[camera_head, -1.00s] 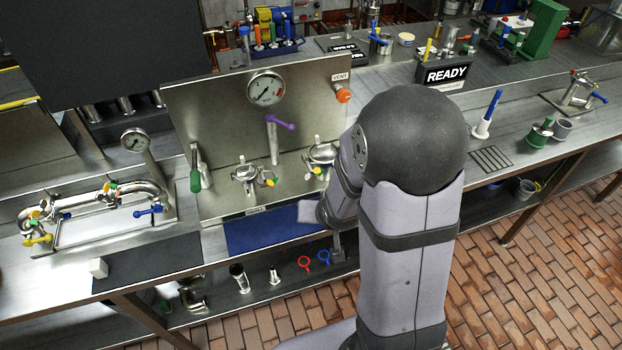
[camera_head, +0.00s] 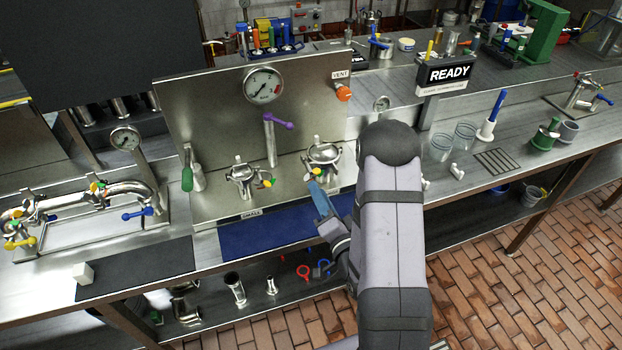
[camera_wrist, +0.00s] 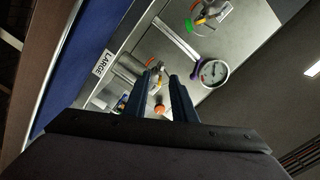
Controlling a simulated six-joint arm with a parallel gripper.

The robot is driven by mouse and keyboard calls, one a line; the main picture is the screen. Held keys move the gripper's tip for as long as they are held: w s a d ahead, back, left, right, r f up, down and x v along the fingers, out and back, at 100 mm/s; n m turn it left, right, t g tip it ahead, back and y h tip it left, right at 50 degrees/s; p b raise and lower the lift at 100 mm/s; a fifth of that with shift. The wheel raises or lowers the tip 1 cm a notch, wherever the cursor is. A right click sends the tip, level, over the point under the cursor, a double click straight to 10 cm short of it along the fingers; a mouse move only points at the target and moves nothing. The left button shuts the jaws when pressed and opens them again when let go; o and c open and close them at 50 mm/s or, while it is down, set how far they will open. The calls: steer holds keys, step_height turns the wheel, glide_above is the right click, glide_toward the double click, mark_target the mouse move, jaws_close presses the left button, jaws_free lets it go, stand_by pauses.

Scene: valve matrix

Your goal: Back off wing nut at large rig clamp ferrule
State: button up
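The large rig clamp ferrule (camera_head: 322,158) is the right one of two steel clamps on the panel rig. Its yellow wing nut (camera_head: 316,172) is small and sits low on the clamp's front. My gripper (camera_head: 313,184) is just below and in front of this clamp, pointing up toward it. In the wrist view my gripper (camera_wrist: 162,76) has two dark fingers standing apart with a gap between them. The large clamp is partly hidden behind the fingers there. Contact with the wing nut cannot be told.
The small clamp (camera_head: 241,179) stands to the left. A purple-handled lever (camera_head: 276,122) rises between the clamps, below a gauge (camera_head: 263,85). The orange vent knob (camera_head: 343,92) is on the panel's upper right. A blue mat (camera_head: 270,232) lies in front. The wrist view shows a LARGE label (camera_wrist: 103,62).

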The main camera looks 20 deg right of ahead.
mark_target(312, 178)
steer(key=shift+r, duration=0.1)
steer(key=w+p, duration=0.1)
steer(key=w, duration=0.4)
steer(key=shift+r, duration=0.15)
steer(key=shift+w, duration=1.05)
jaws_close()
